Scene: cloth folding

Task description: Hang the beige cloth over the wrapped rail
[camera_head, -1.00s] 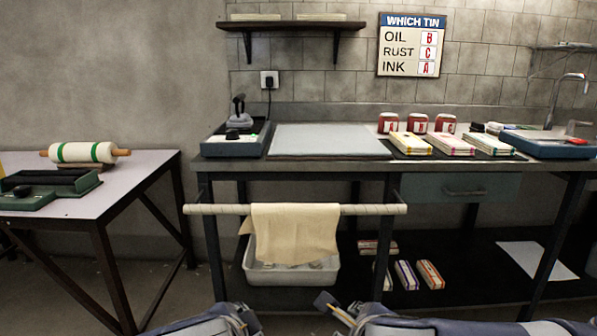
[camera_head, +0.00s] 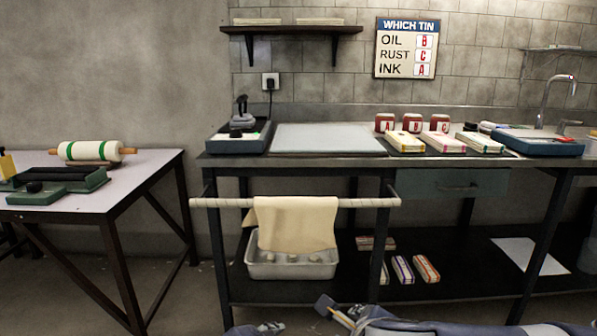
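My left gripper (camera_head: 258,328) is at the bottom edge of the view, mostly cut off, below and apart from the cloth. My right gripper (camera_head: 334,309) is at the bottom centre, below and right of the cloth, and not touching it. The finger gap of either gripper is not clear.
A white tray (camera_head: 290,270) with several small lumps stands behind and below the cloth. The workbench (camera_head: 330,160) is above the rail, with tins and boxes on top. A side table (camera_head: 140,175) with a rolling pin (camera_head: 92,151) stands left. Open floor lies between the tables.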

